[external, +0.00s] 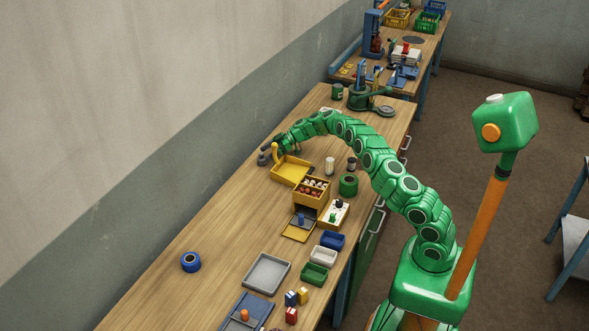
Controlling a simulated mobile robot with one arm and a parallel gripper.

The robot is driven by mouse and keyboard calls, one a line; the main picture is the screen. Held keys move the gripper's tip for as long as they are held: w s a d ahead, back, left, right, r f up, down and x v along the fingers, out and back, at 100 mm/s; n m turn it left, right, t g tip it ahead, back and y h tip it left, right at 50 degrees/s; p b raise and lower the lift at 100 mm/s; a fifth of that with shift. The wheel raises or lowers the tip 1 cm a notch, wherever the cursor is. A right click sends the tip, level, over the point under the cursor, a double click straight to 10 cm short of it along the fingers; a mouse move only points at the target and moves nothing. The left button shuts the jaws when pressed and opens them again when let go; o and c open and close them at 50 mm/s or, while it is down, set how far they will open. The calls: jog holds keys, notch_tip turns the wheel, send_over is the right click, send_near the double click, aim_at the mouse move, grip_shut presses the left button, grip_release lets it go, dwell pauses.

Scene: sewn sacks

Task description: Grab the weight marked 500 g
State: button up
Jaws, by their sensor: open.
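My gripper (276,147) is at the far end of my green arm, over the wall side of the wooden bench, just behind a yellow tray (290,172). It is open. Small dark grey pieces (262,159) sit right beside it and may be weights. No marking can be read at this size, so I cannot tell which piece is the 500 g weight. I cannot tell whether the fingers touch any piece; the arm's end hides part of this spot.
A yellow box of small items (312,190), a green roll (348,184) and a white cylinder (329,166) stand right of the tray. A green scale-like device (362,97) stands farther back. A blue roll (191,262) lies at the front left, with clear bench around it.

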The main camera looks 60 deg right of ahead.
aim_at(262, 156)
jog(key=x, duration=0.4)
jog(key=shift+w, duration=0.1)
jog(key=shift+c, duration=0.4)
grip_shut()
